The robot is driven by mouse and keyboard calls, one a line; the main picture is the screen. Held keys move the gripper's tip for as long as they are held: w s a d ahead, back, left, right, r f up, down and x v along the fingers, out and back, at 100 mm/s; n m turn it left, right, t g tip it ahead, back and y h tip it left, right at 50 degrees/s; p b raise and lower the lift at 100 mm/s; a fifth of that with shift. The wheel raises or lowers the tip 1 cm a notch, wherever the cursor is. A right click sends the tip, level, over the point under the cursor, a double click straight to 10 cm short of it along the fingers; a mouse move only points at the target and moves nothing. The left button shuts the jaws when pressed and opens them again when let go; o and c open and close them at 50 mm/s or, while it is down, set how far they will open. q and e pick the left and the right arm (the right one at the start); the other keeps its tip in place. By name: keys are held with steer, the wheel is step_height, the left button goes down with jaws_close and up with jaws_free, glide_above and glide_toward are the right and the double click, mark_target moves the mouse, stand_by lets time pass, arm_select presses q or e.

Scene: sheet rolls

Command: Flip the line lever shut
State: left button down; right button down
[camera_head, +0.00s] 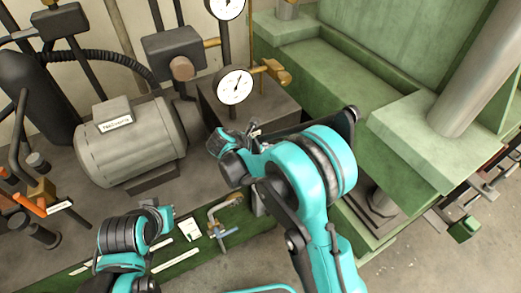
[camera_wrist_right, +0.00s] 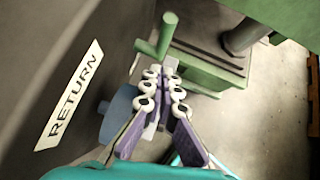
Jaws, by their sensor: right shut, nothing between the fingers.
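A green bar-shaped handle (camera_wrist_right: 157,45) stands out in the right wrist view, just beyond the fingertips; I cannot tell whether it is the line lever. My right gripper (camera_wrist_right: 165,75) is shut and empty, its tips close to that handle; contact is unclear. A blue round part (camera_wrist_right: 118,112) sits left of the fingers, partly hidden by them. In the head view my right arm covers the area in front of the dark tank, and its fingers cannot be made out. My left arm is at the lower left, with its jaws unclear.
A dark wall with a RETURN label (camera_wrist_right: 72,98) is close on the left of the wrist view. The head view shows a grey motor (camera_head: 125,140), a gauge (camera_head: 235,86), an orange lever (camera_head: 27,204) and a green press frame (camera_head: 410,145). Floor is clear at lower right.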

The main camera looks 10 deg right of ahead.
steer(key=shift+w+d+b, duration=0.2)
steer(key=shift+w+d, duration=0.35)
steer(key=shift+d, duration=0.35)
steer(key=shift+w+d+b, duration=0.15)
steer(key=shift+w+d, duration=0.4)
steer(key=shift+d, duration=0.35)
